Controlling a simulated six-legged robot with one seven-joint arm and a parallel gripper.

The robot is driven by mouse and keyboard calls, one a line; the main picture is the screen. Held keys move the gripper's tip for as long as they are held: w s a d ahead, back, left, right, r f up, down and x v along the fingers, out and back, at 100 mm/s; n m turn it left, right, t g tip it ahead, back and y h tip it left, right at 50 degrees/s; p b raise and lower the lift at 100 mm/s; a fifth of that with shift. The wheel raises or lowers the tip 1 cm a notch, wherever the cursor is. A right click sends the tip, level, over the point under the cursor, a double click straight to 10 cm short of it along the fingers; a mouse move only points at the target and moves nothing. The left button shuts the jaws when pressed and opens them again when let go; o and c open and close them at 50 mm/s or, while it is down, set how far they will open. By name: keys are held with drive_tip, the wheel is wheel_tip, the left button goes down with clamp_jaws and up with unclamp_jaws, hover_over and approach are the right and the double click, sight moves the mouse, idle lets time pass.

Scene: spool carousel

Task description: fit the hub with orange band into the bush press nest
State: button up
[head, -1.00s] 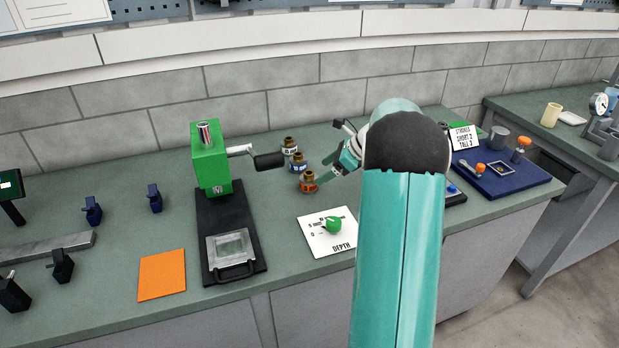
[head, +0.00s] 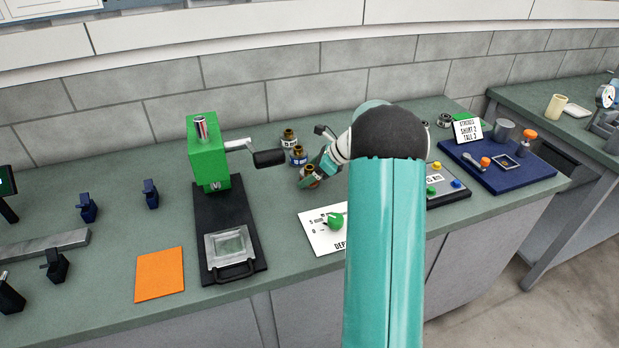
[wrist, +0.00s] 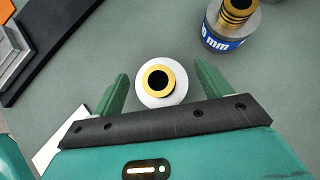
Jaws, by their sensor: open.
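The orange-banded hub (head: 309,182) stands upright on the bench, its band mostly hidden by my gripper (head: 311,176). In the wrist view this hub (wrist: 160,83) shows from above as a pale disc with a brass ring and dark bore. It sits between the two green fingers of my gripper (wrist: 161,72), which are open with a gap on each side. The green bush press (head: 209,155) stands to the left on a black base. A square metal frame with a pale middle (head: 230,245), perhaps the nest, sits at the base's front and looks empty.
A blue-banded hub (head: 298,157) stands close behind, also in the wrist view (wrist: 232,20); another hub (head: 289,138) is behind it. The press's lever (head: 268,158) reaches toward them. A depth card with a green knob (head: 335,221) lies in front. An orange sheet (head: 160,274) lies left.

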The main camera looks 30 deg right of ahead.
drive_tip(key=c, duration=1.5)
drive_tip(key=shift+r, duration=0.1)
drive_tip(key=shift+c, duration=0.2)
drive_tip(key=shift+w+r, duration=0.1)
drive_tip(key=shift+r, duration=0.5)
drive_tip(key=r, duration=0.2)
drive_tip(key=shift+s+r, duration=0.3)
drive_tip(key=shift+r, duration=0.1)
drive_tip(key=s+a+r, duration=0.2)
drive_tip(key=s+r, duration=0.2)
drive_tip(key=s, duration=0.2)
drive_tip(key=s+a+r, duration=0.3)
drive_tip(key=s+r, duration=0.2)
drive_tip(key=s, duration=0.1)
drive_tip(key=shift+s+a, duration=0.15)
drive_tip(key=shift+a, duration=0.1)
